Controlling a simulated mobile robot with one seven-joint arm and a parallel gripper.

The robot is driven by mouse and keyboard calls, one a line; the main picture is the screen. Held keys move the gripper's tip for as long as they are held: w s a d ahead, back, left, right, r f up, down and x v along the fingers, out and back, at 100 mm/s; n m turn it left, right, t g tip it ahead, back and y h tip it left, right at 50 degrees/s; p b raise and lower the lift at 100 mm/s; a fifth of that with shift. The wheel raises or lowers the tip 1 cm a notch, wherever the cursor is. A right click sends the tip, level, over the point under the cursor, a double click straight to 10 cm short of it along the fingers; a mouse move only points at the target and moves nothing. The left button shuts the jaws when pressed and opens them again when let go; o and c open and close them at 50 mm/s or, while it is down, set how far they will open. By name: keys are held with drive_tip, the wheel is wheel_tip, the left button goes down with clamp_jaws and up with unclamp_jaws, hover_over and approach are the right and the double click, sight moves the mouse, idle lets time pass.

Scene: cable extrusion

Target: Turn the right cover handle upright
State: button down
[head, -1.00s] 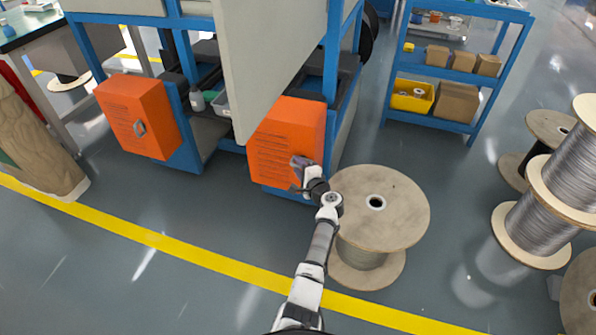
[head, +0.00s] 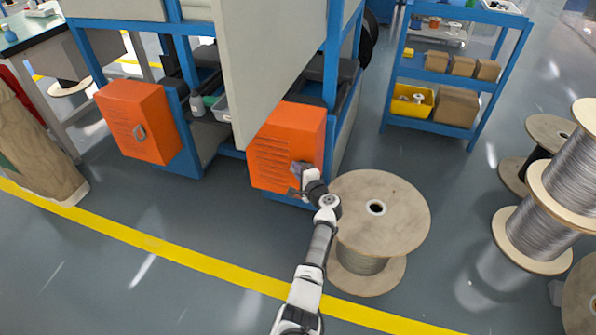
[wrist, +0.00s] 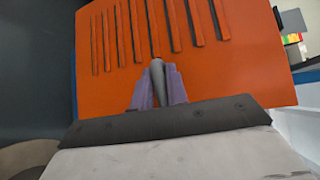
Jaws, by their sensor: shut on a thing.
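The right orange cover (head: 275,150) is a box with slots on its front, low on the blue-framed machine. My gripper (head: 298,174) is at the right part of its front face. In the wrist view, the two purple fingers of my gripper (wrist: 157,88) are closed around the grey handle (wrist: 157,73), which stands out in front of the slotted orange face (wrist: 100,85). The fingers hide most of the handle, so its exact tilt is hard to tell. The left orange cover (head: 125,112) has a grey handle (head: 140,132) in plain view.
A large wooden cable spool (head: 395,205) stands close to the right of my arm. A grey panel (head: 262,60) hangs over the machine above the right cover. A blue shelf (head: 440,78) stands behind. Floor to the left of my arm is clear.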

drive_tip(key=shift+r, duration=0.15)
drive_tip(key=n+g+h+p, duration=0.2)
drive_tip(key=p, duration=0.3)
drive_tip(key=shift+r+p, duration=0.2)
drive_tip(key=shift+p, duration=0.15)
drive_tip(key=n+g+h+p, duration=0.1)
drive_tip(key=h+p, duration=0.1)
drive_tip(key=p, duration=0.2)
drive_tip(key=shift+n+g+h, duration=0.3)
drive_tip(key=shift+n, duration=0.1)
drive_tip(key=h+p, duration=0.1)
drive_tip(key=n+g+p, duration=0.1)
drive_tip(key=shift+f+h+p, duration=0.25)
drive_tip(key=shift+h+p, duration=0.05)
drive_tip(key=shift+h, duration=0.1)
drive_tip(key=shift+f+n+g+h, duration=0.2)
drive_tip(key=shift+n+g+h, duration=0.1)
drive_tip(key=shift+n+h, duration=0.3)
drive_tip(key=shift+f+n+g+h+b, duration=0.2)
drive_tip(key=shift+n+g+h+b, duration=0.15)
drive_tip(key=shift+h+b, duration=0.65)
drive_tip(key=n+h+b, duration=0.1)
drive_tip(key=h+b, duration=0.1)
drive_tip(key=b, duration=0.1)
drive_tip(key=shift+d+g, duration=0.15)
drive_tip(key=shift+g, duration=0.2)
drive_tip(key=shift+s+r, duration=0.1)
drive_tip(key=shift+d, duration=0.1)
